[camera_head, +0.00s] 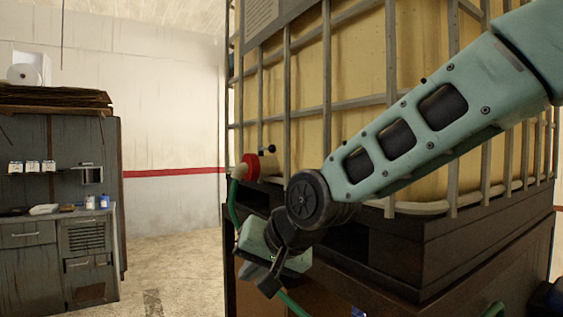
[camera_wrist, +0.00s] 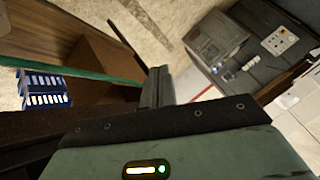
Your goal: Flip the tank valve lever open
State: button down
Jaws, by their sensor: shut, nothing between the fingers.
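The caged yellowish tank (camera_head: 358,60) stands on a dark pallet (camera_head: 455,240) at the right of the head view. Its valve (camera_head: 250,168), with a red collar and a pale body, sticks out at the tank's lower left. A small dark part with a knob (camera_head: 269,150) on the valve looks like the lever. A green hose (camera_head: 233,205) hangs from the valve. My gripper (camera_head: 266,282) is below and slightly right of the valve, apart from it, pointing down. In the wrist view my gripper (camera_wrist: 160,72) is shut and empty. The valve does not show there.
The green hose also crosses the wrist view (camera_wrist: 85,71) near the fingers. A blue item with white pieces (camera_wrist: 43,92) lies beyond it. A grey workbench cabinet (camera_head: 60,240) stands at the left. Open floor (camera_head: 175,260) lies between cabinet and tank.

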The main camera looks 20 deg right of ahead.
jog(key=w+d+r+m+t+h+b, duration=0.1)
jog(key=w+d+r+m+t+b, duration=0.1)
jog(key=w+d+r+m+t, duration=0.3)
jog(key=w+d+r+m+t+h+b, duration=0.1)
jog(key=w+d+r+m+t, duration=0.4)
jog(key=w+d+r, duration=0.5)
jog(key=w+r+m+b, duration=0.1)
jog(key=w+r+m, duration=0.1)
jog(key=w+r, duration=0.2)
jog(key=shift+d+r+t+b, duration=0.3)
jog(key=shift+r+t+b, duration=0.1)
jog(key=shift+r, duration=0.1)
jog(key=p, duration=0.5)
send_near(266, 148)
jog(key=w+d+r, duration=0.1)
jog(key=w+d, duration=0.1)
jog(key=w, duration=0.1)
jog(key=shift+w+d, duration=0.1)
jog(key=shift+w, duration=0.45)
jog(key=shift+p, duration=0.45)
